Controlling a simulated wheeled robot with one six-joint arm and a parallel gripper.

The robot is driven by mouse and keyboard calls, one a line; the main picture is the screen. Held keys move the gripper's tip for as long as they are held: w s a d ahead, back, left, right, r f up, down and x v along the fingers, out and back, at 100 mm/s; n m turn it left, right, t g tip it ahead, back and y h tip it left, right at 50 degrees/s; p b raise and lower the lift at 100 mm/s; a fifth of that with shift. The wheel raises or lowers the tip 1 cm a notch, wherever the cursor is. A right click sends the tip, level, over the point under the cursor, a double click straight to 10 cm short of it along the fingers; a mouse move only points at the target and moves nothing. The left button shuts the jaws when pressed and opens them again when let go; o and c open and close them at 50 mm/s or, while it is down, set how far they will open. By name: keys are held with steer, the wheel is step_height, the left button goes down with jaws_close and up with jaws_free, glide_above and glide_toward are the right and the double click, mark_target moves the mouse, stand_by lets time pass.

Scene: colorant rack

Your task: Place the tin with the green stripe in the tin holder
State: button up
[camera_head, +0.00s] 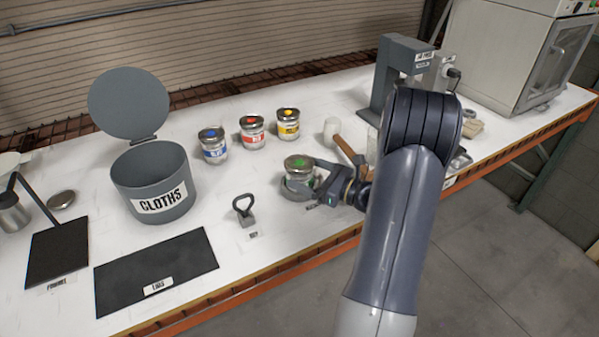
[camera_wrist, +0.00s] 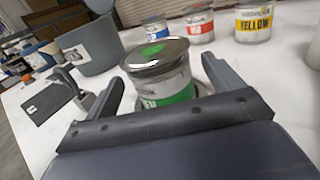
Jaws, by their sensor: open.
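The tin with the green stripe (camera_head: 298,166) has a metal lid with a green dot and stands upright near the front of the bench. A low grey round piece, apparently the tin holder (camera_head: 289,190), shows around its base. The tin looks to be in it, but I cannot tell how fully it is seated. My gripper (camera_head: 318,185) is at the tin's right side. In the wrist view the green-striped tin (camera_wrist: 163,82) stands between the spread fingers of my open gripper (camera_wrist: 160,72), with gaps visible on both sides. My gripper hides part of the holder.
Blue (camera_head: 213,145), red (camera_head: 252,132) and yellow (camera_head: 288,124) tins stand in a row behind. A mallet (camera_head: 345,145) lies close to the arm. A cloths bin (camera_head: 150,180) with its lid up, a small handled tool (camera_head: 245,212) and a dark lids mat (camera_head: 160,270) are left.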

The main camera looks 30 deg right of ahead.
steer(key=b+v, duration=0.1)
steer(key=v, duration=0.8)
